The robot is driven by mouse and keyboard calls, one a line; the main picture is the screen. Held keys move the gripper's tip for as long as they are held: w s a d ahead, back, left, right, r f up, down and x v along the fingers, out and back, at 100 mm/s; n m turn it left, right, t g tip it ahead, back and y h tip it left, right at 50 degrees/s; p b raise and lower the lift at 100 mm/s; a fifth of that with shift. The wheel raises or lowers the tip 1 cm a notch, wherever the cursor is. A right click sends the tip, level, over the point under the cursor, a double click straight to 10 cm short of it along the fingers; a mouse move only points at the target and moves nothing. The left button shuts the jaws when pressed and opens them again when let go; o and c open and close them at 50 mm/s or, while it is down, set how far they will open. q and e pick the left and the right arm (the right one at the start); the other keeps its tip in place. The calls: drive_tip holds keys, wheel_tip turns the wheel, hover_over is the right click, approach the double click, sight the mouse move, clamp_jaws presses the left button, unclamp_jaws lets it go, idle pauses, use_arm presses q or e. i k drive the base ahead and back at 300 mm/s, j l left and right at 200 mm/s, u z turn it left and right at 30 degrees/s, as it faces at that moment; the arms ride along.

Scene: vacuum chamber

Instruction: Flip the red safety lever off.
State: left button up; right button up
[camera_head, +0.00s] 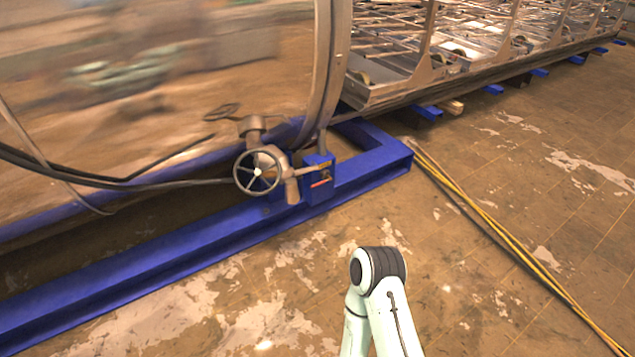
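The red safety lever (321,183) is a small red handle on the front of a blue box (318,193) beside the valve handwheel (257,172). It looks close to horizontal, tilted slightly up to the right. It is small in view, so its exact setting cannot be read. A pale arm of mine rises from the bottom edge, with its dark-banded joint below and to the right of the lever, apart from it. No gripper fingers are visible, and neither gripper is in view.
The handwheel and its pipe fitting (291,190) stand just left of the lever. A blue frame (200,257) runs along the floor under the large shiny cylinder (150,90). Yellow cables (500,235) cross the floor at right. The floor in front of the frame is clear.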

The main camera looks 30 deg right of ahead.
sight(318, 184)
drive_tip(key=i+l, duration=0.65)
drive_tip(key=i+l+z, duration=0.1)
drive_tip(key=i+l, duration=0.55)
drive_tip(key=i, duration=0.15)
drive_tip(key=i+l, duration=0.6)
drive_tip(key=i, duration=0.15)
